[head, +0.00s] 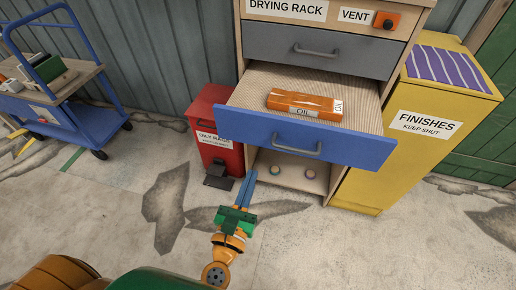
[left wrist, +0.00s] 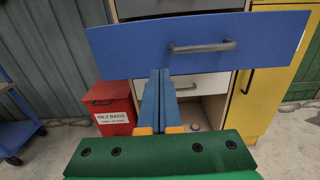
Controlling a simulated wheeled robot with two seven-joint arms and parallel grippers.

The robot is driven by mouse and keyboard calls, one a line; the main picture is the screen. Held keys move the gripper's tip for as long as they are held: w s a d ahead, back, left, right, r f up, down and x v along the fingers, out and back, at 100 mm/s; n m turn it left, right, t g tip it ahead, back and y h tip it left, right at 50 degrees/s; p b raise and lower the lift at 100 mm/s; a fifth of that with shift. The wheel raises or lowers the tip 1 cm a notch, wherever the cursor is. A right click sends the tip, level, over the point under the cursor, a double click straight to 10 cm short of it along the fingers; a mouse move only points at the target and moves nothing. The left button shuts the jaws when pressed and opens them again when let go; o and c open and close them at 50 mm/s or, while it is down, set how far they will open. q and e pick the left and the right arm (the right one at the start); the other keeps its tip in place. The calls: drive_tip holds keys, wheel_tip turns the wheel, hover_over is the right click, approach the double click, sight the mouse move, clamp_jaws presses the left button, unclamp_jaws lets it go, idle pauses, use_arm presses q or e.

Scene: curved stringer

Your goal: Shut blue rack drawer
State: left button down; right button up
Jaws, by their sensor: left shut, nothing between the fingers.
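The blue drawer (head: 262,132) of the drying rack (head: 365,15) is pulled open, with a grey bar handle on its front. An orange box marked OIL (head: 300,103) lies inside it. In the left wrist view the blue drawer front (left wrist: 130,45) spans the upper part. My left gripper (head: 249,178) is shut and empty, below and in front of the drawer's left half. In the left wrist view its blue fingers (left wrist: 161,82) reach up near the lower edge of the drawer front, left of the handle. I cannot tell whether they touch it. My right gripper is out of view.
A grey drawer (head: 350,55) above is closed. A red oily rags bin (head: 210,110) stands left of the rack, a yellow finishes cabinet (head: 385,160) right. A blue cart (head: 75,115) is at far left. Small round items lie in the open bay below the drawer. The cracked floor in front is clear.

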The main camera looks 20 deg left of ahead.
sight(267, 133)
use_arm(q)
drive_tip(key=w+p, duration=0.1)
drive_tip(key=w, duration=1.1)
drive_tip(key=shift+w, duration=0.35)
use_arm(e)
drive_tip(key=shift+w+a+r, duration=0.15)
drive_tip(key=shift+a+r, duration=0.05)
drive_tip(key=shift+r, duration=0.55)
use_arm(q)
drive_tip(key=shift+w, duration=0.1)
